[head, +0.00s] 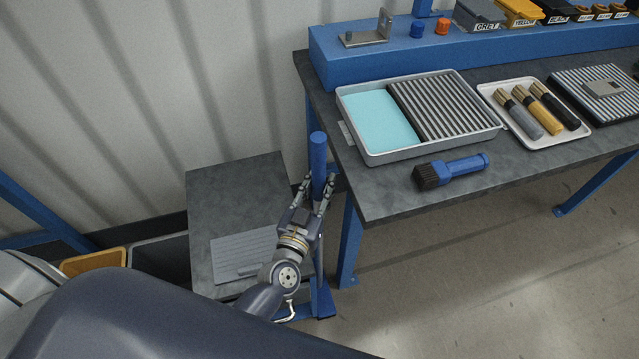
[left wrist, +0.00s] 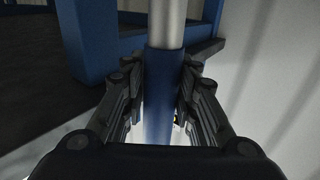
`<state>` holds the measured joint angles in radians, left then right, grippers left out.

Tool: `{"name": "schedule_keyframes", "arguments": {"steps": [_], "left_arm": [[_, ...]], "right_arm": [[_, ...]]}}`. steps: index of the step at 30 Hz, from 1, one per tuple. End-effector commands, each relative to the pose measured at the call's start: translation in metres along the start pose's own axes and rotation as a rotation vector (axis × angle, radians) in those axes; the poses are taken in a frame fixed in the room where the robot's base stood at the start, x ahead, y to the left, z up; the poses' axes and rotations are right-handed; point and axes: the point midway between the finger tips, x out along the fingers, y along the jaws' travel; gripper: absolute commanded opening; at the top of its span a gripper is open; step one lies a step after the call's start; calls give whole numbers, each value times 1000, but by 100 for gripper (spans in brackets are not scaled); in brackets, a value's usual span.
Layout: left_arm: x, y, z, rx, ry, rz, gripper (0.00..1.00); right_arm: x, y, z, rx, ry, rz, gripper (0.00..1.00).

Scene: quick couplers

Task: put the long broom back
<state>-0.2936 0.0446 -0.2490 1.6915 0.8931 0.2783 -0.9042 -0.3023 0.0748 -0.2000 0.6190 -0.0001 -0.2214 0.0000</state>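The long broom's blue handle end (head: 318,152) stands nearly upright beside the left corner of the workbench. My left gripper (head: 318,190) has its fingers on both sides of this blue grip, shut on it. In the left wrist view the blue grip (left wrist: 163,100) runs between the fingers (left wrist: 163,95), with a pale grey pole (left wrist: 166,22) continuing from it. The lower part of the broom is mostly hidden behind my gripper and arm; I cannot make out its bristles. My right gripper is not in view.
A corrugated wall stands behind. Floor at lower right is clear.

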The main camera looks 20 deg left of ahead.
Motion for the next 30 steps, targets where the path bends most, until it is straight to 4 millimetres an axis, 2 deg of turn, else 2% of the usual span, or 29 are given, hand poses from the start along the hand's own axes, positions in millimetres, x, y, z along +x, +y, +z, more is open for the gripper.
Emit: {"name": "schedule_keyframes", "arguments": {"steps": [11,17,30], "left_arm": [[0,0,-1,0,3,-1,44],[0,0,7,-1,3,-2,44],[-82,-4,0,1,1,0,44]], "right_arm": [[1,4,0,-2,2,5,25],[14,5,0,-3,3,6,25],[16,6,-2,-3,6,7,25]]}}
